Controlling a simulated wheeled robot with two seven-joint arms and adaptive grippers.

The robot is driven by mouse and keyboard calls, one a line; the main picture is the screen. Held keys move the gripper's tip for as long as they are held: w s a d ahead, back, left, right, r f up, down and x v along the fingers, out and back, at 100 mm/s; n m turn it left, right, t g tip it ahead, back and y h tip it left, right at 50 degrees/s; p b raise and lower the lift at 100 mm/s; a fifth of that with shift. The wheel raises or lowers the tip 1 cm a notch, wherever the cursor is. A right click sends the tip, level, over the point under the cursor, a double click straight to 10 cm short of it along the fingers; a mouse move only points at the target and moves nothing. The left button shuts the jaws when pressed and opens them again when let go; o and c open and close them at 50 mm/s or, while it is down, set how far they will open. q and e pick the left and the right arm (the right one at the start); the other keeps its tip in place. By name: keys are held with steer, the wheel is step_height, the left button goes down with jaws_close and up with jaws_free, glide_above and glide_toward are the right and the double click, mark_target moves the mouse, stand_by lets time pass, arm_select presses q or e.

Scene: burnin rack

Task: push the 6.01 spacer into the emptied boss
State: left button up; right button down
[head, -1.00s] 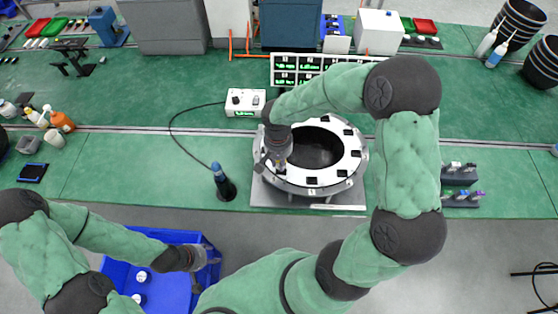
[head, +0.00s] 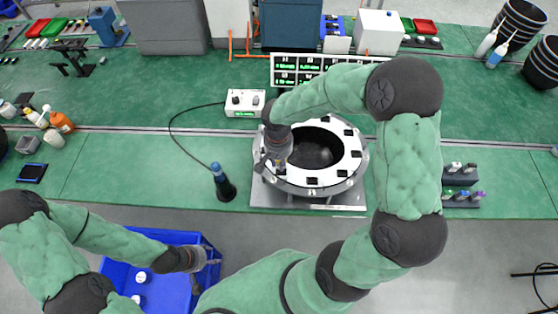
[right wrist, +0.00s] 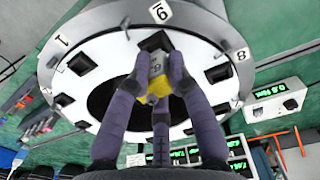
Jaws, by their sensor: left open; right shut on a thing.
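The white ring (head: 345,143) stands on a metal plate on the green bench, with black square bosses and numbered labels around its rim. My right gripper (head: 277,166) is at the ring's near-left rim. In the right wrist view its purple fingers (right wrist: 157,76) are shut on a small grey-and-yellow spacer (right wrist: 155,68), held at the rim close to a black boss (right wrist: 156,42). The fingers partly hide the spacer; I cannot tell whether it is inside the boss or read its size. My left gripper (head: 213,257) is open above the blue bin.
The blue bin (head: 170,236) holds white round pieces. A dark stand with a blue top (head: 223,182) is left of the ring. A white readout box (head: 245,103) with a cable and a panel of green displays (head: 297,68) stand behind. Small holders (head: 460,190) sit at right.

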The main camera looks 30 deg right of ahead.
stand_by(0.3)
steer(key=shift+f+b, duration=1.2)
steer(key=shift+b, duration=0.05)
steer(key=c, duration=1.1)
jaws_free()
steer(key=shift+o, duration=0.2)
step_height(320, 180, up, 12)
steer(key=shift+w+a+r, duration=0.1)
